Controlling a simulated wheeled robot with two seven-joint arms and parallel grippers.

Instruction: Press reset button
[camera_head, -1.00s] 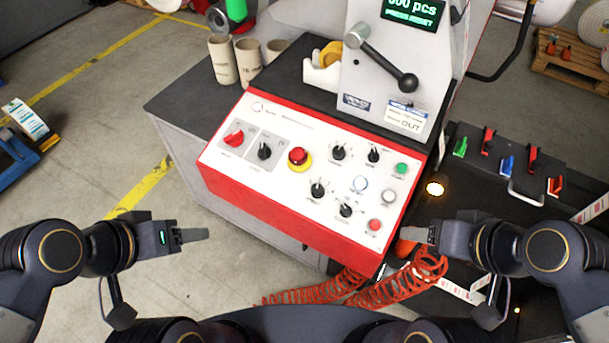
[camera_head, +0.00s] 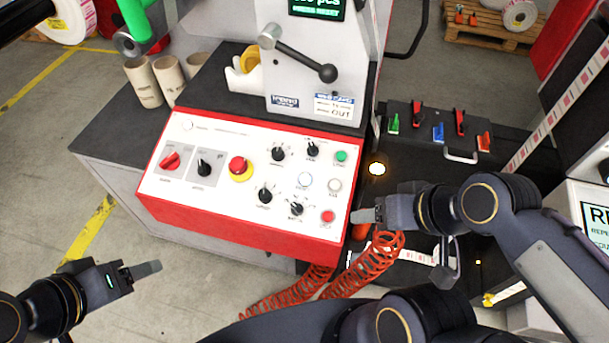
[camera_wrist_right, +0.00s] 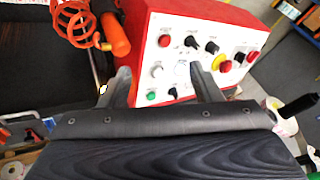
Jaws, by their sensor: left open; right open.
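The control panel (camera_head: 250,180) has a white face and red rim. It carries a blue-ringed white button (camera_head: 305,179), a pale button (camera_head: 335,185), a green button (camera_head: 341,156) and a red button (camera_head: 328,216); their labels are too small to read, so I cannot tell which is reset. My right gripper (camera_head: 365,215) is just right of the panel's lower right corner. In the right wrist view its open, empty fingers (camera_wrist_right: 162,82) point at the panel, with the pale buttons (camera_wrist_right: 156,70) between them. My left gripper (camera_head: 150,268) is open and empty, left of and below the panel.
A green display (camera_head: 317,6) and a black-knobbed lever (camera_head: 300,52) stand above the panel. The red emergency stop (camera_head: 237,164) and several black knobs share its face. Orange coiled hoses (camera_head: 365,265) hang below the right gripper. Cardboard cores (camera_head: 145,85) stand at left.

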